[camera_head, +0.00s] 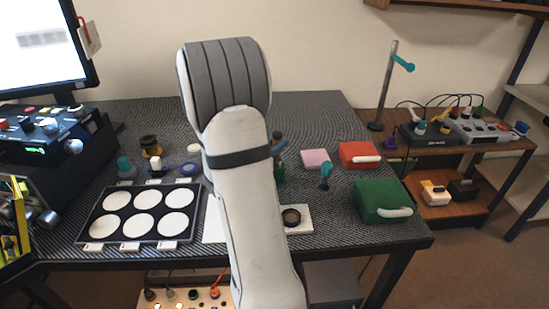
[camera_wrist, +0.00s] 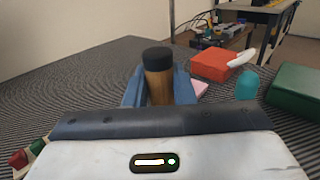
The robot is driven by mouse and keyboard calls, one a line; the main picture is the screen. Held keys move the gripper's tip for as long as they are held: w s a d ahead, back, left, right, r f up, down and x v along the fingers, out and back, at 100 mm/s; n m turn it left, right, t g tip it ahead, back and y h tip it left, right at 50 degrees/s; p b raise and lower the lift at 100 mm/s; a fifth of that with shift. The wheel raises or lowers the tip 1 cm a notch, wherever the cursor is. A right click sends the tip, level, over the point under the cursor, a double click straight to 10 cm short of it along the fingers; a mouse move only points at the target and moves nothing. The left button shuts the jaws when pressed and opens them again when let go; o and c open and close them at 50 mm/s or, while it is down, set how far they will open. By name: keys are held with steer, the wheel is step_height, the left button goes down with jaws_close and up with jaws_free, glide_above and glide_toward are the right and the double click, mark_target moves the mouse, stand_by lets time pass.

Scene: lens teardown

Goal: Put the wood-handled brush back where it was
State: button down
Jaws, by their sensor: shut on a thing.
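The brush (camera_wrist: 157,82) stands upright between the blue fingers of my gripper (camera_wrist: 158,96) in the wrist view. Its light-brown wooden handle and black top end show; its lower end is hidden behind the wrist housing. My gripper is shut on the handle. In the head view my arm covers most of the gripper and the middle of the table, and I cannot make out the brush there with certainty.
The dark textured table (camera_head: 315,110) holds a tray of white discs (camera_head: 107,213), a pink block (camera_head: 316,158), a red box (camera_head: 358,153), a teal-topped item (camera_head: 326,172), a green box (camera_head: 380,200) and a white pad with a dark ring (camera_head: 291,217). The back of the table is clear.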

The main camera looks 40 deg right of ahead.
steer(key=shift+f+b, duration=0.35)
steer(key=shift+f, duration=1.45)
steer(key=shift+f, duration=0.15)
steer(key=c, duration=1.2)
jaws_free()
